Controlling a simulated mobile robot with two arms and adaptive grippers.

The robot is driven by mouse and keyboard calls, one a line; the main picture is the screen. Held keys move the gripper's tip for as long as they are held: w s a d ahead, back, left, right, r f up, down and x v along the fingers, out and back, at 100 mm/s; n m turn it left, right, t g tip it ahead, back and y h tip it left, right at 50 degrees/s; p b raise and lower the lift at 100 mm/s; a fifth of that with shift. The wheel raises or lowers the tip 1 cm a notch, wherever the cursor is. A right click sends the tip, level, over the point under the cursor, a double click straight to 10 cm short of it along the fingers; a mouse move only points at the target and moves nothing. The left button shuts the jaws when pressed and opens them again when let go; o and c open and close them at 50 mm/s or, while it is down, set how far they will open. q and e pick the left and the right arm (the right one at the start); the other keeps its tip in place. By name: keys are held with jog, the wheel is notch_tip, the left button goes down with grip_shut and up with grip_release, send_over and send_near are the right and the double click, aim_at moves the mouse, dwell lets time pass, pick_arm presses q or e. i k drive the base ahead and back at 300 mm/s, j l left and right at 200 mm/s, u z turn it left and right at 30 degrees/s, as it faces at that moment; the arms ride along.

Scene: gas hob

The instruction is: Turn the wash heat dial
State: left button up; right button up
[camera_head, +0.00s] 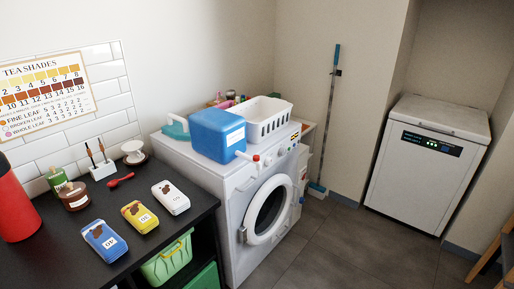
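A white front-loading washing machine (226,206) stands in the middle of the head view, at the right end of the black counter. Its round door (268,208) is shut. Its control panel (277,155) runs along the top of the front. A small pale round shape (267,162) on the panel may be a dial; it is too small to read its setting. A small red part (256,158) shows at the panel's top edge, beside the blue container's white spout. Neither of my grippers is in view.
A blue container (212,135) and a white basket (262,118) stand on the washer. The black counter (150,228) holds several tins and a red cylinder (14,205). A white appliance (425,165) stands right; grey floor (345,240) between is clear.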

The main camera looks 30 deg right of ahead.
aim_at(282, 151)
jog(key=i+l, duration=0.1)
jog(key=l, duration=0.55)
jog(key=i+l+u, duration=0.2)
jog(key=l+u, duration=0.2)
jog(key=l, duration=0.55)
jog(key=i+l+u, duration=0.1)
jog(key=l+u, duration=0.25)
jog(key=l, duration=0.6)
jog(key=l+u, duration=0.4)
jog(key=l, duration=0.6)
jog(key=k, duration=0.05)
